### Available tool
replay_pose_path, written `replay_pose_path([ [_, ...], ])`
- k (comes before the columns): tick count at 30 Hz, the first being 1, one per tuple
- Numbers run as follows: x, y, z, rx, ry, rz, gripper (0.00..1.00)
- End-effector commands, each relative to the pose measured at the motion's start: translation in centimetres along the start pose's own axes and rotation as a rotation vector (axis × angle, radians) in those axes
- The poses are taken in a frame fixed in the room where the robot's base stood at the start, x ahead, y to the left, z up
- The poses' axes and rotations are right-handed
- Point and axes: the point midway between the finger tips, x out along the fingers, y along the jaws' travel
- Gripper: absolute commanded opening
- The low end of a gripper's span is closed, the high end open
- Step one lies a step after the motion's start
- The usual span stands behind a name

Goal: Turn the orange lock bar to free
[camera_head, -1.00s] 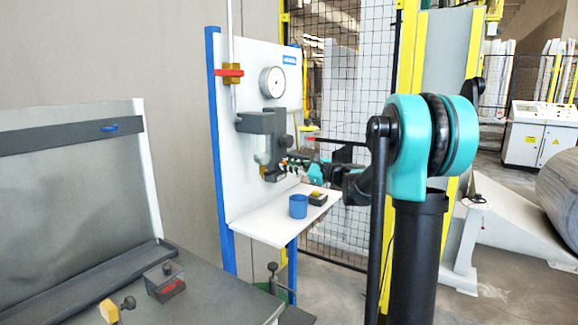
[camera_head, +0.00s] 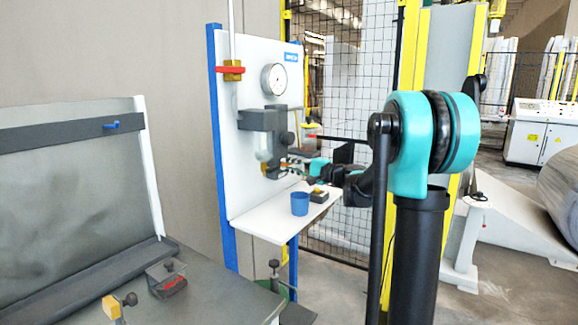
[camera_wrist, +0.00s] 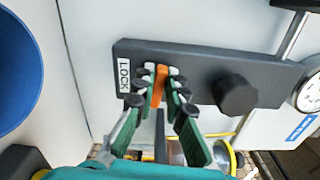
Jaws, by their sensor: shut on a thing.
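The orange lock bar (camera_wrist: 160,80) sits on a dark grey block (camera_wrist: 205,66) in the wrist view, beside a white label (camera_wrist: 123,76) reading LOCK. The bar stands across the block's long side. My gripper (camera_wrist: 158,88) has its green-and-black fingers on both sides of the bar, shut on it. The fingers hide part of the bar. In the head view my gripper (camera_head: 288,169) is at the lower part of the dark unit (camera_head: 262,121) on the white panel (camera_head: 238,150); the bar is too small to make out clearly there.
A black knob (camera_wrist: 235,94) sticks out of the block to the right of the bar. A blue cup (camera_head: 300,204) and a small dark box with a yellow top (camera_head: 319,195) stand on the white shelf (camera_head: 262,222) below. A round gauge (camera_head: 273,79) is above.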

Motion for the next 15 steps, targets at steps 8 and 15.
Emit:
replay_pose_path([
  [8,-0.05,0.25,0.03,-0.111,0.000,0.002,0.00],
  [15,-0.06,0.30,0.03,-0.142,-0.001,0.002,0.00],
])
